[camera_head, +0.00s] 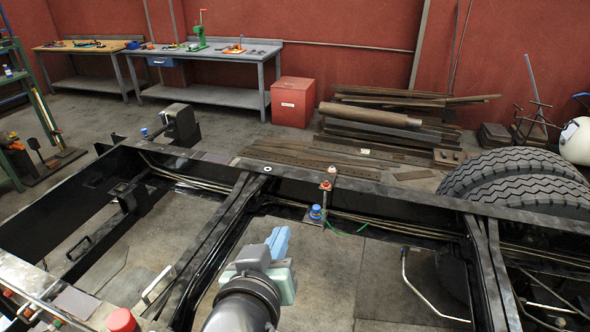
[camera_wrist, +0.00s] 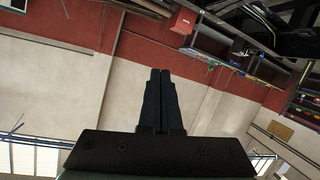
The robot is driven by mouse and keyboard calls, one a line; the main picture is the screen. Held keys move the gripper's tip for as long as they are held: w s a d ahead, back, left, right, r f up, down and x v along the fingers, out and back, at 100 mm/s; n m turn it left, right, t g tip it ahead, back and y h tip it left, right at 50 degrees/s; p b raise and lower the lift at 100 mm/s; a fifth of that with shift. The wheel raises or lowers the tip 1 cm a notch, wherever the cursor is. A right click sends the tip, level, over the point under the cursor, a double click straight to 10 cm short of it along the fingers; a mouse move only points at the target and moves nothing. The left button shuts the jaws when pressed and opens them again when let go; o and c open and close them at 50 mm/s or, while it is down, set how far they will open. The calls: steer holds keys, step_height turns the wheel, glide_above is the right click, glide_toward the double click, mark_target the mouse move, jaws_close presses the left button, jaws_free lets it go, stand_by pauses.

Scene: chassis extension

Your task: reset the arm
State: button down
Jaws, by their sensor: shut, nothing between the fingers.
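My arm rises from the bottom of the head view, in front of the black chassis frame (camera_head: 190,165). Its grey and teal end shows near the lower middle, with the fingers hidden from this side. In the wrist view my gripper (camera_wrist: 160,72) shows two dark fingers pressed together, with nothing between them. The wrist view is tilted and looks toward the red and white wall (camera_wrist: 60,70). No object touches the fingers there.
Chassis rails and cross members surround the arm. A blue-capped fitting (camera_head: 316,212) and a red cap (camera_head: 122,320) stand on the frame. Large tyres (camera_head: 515,175) are at the right. Workbenches (camera_head: 205,52), a red box (camera_head: 293,102) and stacked metal bars (camera_head: 375,117) lie behind.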

step_height(320, 180, up, 13)
steer(key=t+y+b, duration=0.1)
steer(key=t+b, duration=0.2)
steer(key=t, duration=0.3)
steer(key=s+d+r+t+y+b, duration=0.1)
steer(key=s+r+t+b, duration=0.1)
steer(key=s+r, duration=0.3)
steer(key=s+d+r+t+b, duration=0.1)
steer(key=s+r+t, duration=0.4)
steer(key=r, duration=0.6)
steer(key=shift+s+d+r+m+y+b, duration=0.25)
steer(key=shift+s+r+m+y+b, duration=0.15)
steer(key=shift+s, duration=0.2)
steer(key=shift+f, duration=0.1)
